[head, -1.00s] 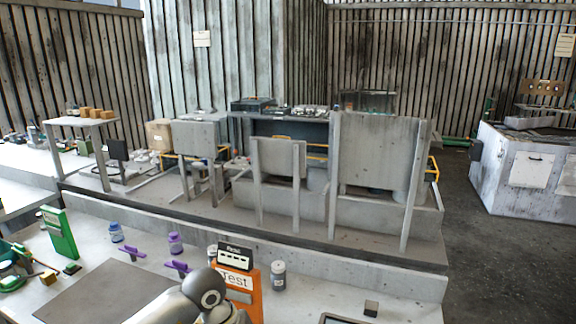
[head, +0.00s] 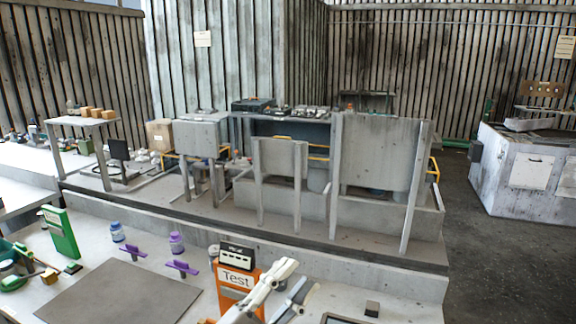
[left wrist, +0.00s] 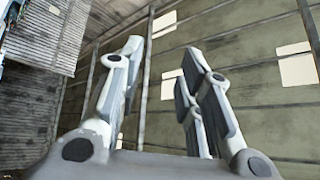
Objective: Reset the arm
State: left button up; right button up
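My left gripper (head: 294,274) is at the bottom centre of the head view, in front of the orange "Test" box (head: 238,283) and partly covering its right side. In the left wrist view its two fingers (left wrist: 163,62) stand apart with nothing between them. They point up toward a wall or ceiling with pale panels. My right gripper is in neither view.
A grey mat (head: 120,298) lies bare on the near table. A small dark block (head: 372,309) sits on the right. Grey panelled benches stand behind.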

pick_arm(q)
jog(key=w+a+f+n+t+y, duration=0.3)
jog(key=a+f+n+y, duration=0.6)
jog(key=a+n+y, duration=0.55)
jog(key=s+a+f+n+g+y, duration=0.2)
jog(key=s+a+f+g, duration=0.1)
jog(key=f, duration=0.3)
jog(key=s+a+f+n+g+y, duration=0.2)
jog(key=s+a+f, duration=0.1)
jog(key=f, duration=0.4)
jog(key=s+f+g+h, duration=0.1)
jog(key=s+f+g, duration=0.45)
jog(key=s, duration=0.45)
jog(key=s+f+g, duration=0.5)
jog(key=s+f, duration=0.1)
jog(key=s, duration=0.4)
notch_tip(320, 180, down, 25)
jog(key=s, duration=0.1)
jog(key=s+a+f+g, duration=0.1)
jog(key=s+f, duration=0.7)
jog(key=s+a+f+g, duration=0.1)
jog(key=s+a+f, duration=0.1)
jog(key=s+f, duration=0.7)
jog(key=shift+s+a, duration=0.15)
jog(key=shift+a, duration=0.15)
